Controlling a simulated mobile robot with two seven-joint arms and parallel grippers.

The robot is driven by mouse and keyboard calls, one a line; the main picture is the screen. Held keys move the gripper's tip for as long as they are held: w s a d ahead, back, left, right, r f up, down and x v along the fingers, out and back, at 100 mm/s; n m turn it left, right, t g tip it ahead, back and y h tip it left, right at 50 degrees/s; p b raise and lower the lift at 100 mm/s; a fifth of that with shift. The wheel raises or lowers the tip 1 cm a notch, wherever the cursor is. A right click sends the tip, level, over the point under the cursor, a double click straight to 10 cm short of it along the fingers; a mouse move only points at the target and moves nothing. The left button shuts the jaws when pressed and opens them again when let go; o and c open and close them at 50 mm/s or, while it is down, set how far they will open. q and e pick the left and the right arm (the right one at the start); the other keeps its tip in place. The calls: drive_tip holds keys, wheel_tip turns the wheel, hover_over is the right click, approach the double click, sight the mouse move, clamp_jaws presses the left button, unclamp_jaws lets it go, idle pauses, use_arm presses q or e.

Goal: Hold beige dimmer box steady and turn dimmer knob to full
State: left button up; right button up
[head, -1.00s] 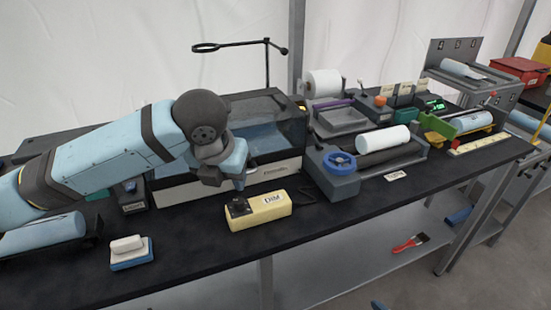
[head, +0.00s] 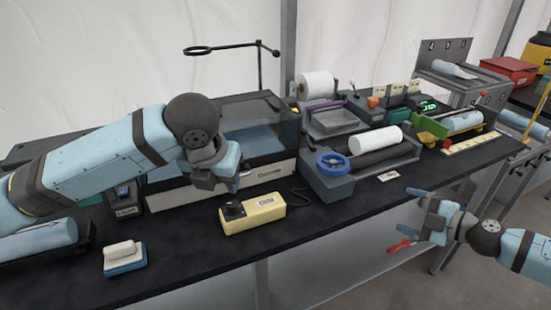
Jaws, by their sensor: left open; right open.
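The beige dimmer box (head: 262,214) lies on the black bench top (head: 190,250) near its front edge, with a cord running off its right end. Its dark knob (head: 234,210) sits on top at the left end; its exact setting is too small to read. My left gripper (head: 236,184) is open and empty, above and behind the knob, apart from the box. My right gripper (head: 407,217) is open and empty in front of the bench at the right, well away from the box.
A glass-topped case (head: 260,172) stands right behind the box. A grey roller machine with a blue handwheel (head: 333,163) is to the right. A white-and-blue block (head: 124,256) lies at the left front. Bench room between block and box is clear.

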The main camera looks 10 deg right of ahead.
drive_tip(key=w+a+r+n+y, duration=0.2)
drive_tip(key=w+r+n, duration=0.3)
drive_tip(key=w+r, duration=0.35)
drive_tip(key=w+a+r+n+y, duration=0.1)
drive_tip(key=w+a+r+n, duration=0.2)
drive_tip(key=w+r+n, duration=0.5)
drive_tip(key=w+a+r+n+g, duration=0.15)
drive_tip(key=a+r+n, duration=0.25)
drive_tip(key=r, duration=0.6)
drive_tip(key=w+a+r+n+g, duration=0.1)
drive_tip(key=w+a+r+n, duration=0.25)
drive_tip(key=r, duration=0.55)
drive_tip(key=n+g+h, duration=0.8)
drive_tip(key=n+g, duration=0.3)
drive_tip(key=n, duration=0.6)
approach(256, 205)
drive_tip(key=x, duration=1.1)
drive_tip(key=shift+f, duration=0.15)
drive_tip(key=shift+c, duration=0.4)
